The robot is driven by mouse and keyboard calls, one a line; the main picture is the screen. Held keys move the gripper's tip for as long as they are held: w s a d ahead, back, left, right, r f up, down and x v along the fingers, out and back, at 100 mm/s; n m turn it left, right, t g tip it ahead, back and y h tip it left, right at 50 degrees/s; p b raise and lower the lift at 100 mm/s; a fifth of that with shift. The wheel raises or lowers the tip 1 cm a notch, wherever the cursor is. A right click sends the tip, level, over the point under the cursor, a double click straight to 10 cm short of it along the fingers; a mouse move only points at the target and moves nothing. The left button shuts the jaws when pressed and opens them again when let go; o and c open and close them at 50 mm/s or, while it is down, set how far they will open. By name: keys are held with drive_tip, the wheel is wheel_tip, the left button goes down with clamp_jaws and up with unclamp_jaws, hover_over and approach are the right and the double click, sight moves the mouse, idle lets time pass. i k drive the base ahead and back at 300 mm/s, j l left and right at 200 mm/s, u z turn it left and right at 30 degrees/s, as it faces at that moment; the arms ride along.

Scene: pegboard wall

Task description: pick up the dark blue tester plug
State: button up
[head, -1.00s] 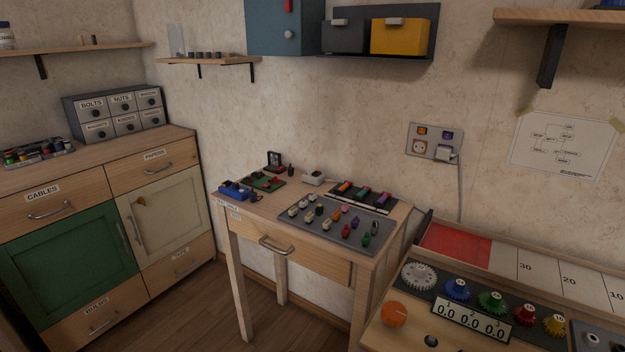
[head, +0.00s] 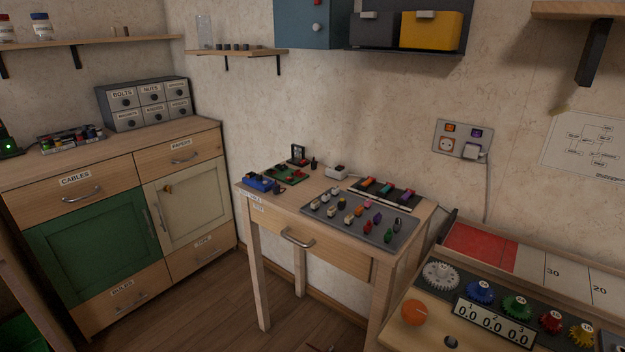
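A grey panel (head: 345,228) on the small wooden table holds several small plugs in rows, in white, yellow, orange, red, green and darker colours. A dark bluish-purple plug (head: 377,218) stands upright toward the right of the panel. It is too small to tell for certain whether this is the dark blue tester plug. A blue device (head: 259,183) with a small dark piece (head: 277,188) at its right end lies on the table's left side. My gripper is not in view.
A bench (head: 425,335) with gears and a counter stands at right, cabinets (head: 90,245) at left. Floor shows between cabinets and table.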

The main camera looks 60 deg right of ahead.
sight(275, 189)
drive_tip(key=i+l+z, duration=0.1)
drive_tip(key=z, duration=0.8)
drive_tip(key=i+j+z, duration=0.35)
drive_tip(key=i, duration=0.25)
drive_tip(key=i+j+z, duration=0.4)
drive_tip(key=i, duration=0.15)
drive_tip(key=i+j, duration=0.4)
drive_tip(key=i, duration=0.25)
